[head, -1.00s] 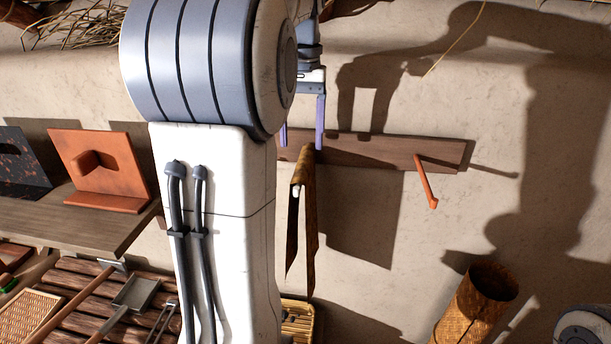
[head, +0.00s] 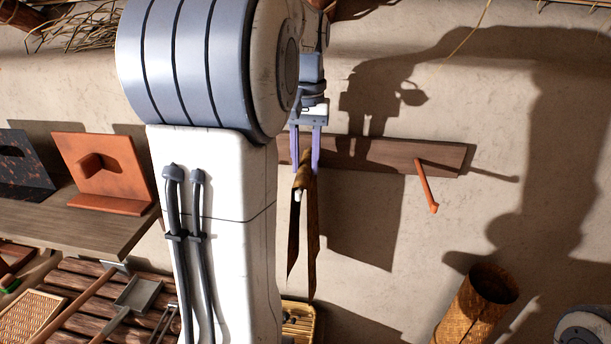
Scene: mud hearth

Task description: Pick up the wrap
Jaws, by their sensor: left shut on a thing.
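The wrap (head: 312,235) is a brown cloth draped over a peg, with its two sides hanging down in front of the wall. A pale peg end shows at its upper left. My left gripper (head: 304,170) is at the top fold of the wrap, with its purple fingers pointing down and shut on the cloth. My arm hides part of the wall to the left of the wrap. My right gripper is not in view.
A wooden peg board (head: 390,156) runs along the wall, with an orange peg (head: 427,186) to the right. A woven basket (head: 475,305) stands lower right. A yellow basket (head: 301,320) sits below the wrap.

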